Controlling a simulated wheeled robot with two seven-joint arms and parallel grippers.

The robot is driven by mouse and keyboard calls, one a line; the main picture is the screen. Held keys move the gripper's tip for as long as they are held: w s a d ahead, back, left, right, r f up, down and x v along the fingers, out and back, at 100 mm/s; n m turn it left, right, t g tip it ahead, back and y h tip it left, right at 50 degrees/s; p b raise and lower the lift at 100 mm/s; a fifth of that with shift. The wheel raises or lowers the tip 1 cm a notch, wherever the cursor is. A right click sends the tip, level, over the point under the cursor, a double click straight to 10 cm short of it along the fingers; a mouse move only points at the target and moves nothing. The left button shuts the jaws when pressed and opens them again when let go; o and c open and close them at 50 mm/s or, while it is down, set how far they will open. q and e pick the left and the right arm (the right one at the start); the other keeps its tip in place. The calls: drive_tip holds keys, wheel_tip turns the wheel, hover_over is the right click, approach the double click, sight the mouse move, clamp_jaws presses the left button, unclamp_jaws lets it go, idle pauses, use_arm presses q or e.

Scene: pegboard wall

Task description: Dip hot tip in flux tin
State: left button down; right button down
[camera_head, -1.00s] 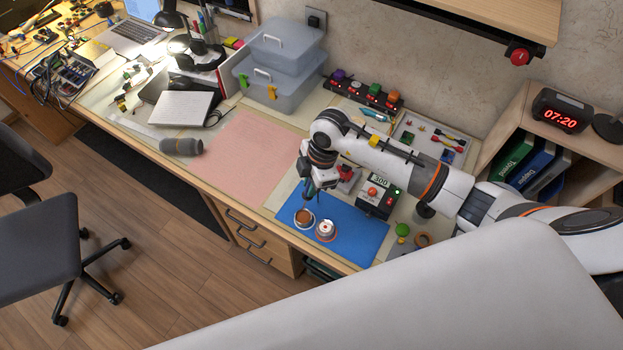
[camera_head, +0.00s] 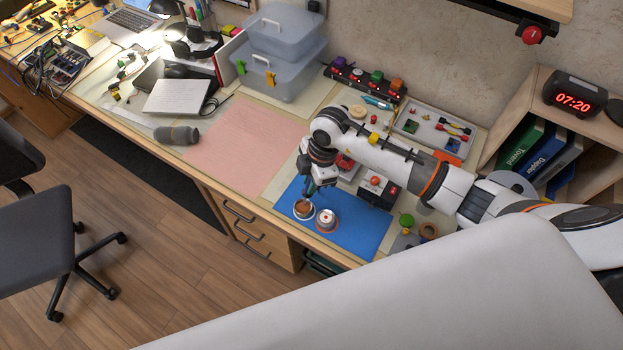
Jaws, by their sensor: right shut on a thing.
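The open flux tin (camera_head: 304,212), round with brown content, stands on the blue mat (camera_head: 362,230) on the workbench. My right gripper (camera_head: 311,190) points down just above the tin. It is shut on a slim tool, seemingly the soldering iron, mostly hidden by the gripper. Its tip meets the tin's opening in the picture; I cannot tell whether it touches the flux. A round white-topped container (camera_head: 326,221) stands close to the right of the tin. My left gripper is not in view.
A black station (camera_head: 377,191) with a red knob stands behind the mat, partly behind my arm. A green ball (camera_head: 407,220) and a brown ring (camera_head: 428,231) lie to the right.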

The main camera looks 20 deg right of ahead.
drive_tip(key=shift+p, duration=0.35)
idle(0.8)
drive_tip(key=shift+f+b, duration=0.4)
drive_tip(key=shift+f, duration=0.2)
idle(1.2)
idle(1.2)
wheel_tip(320, 180, up, 5)
drive_tip(key=p, duration=0.5)
idle(0.6)
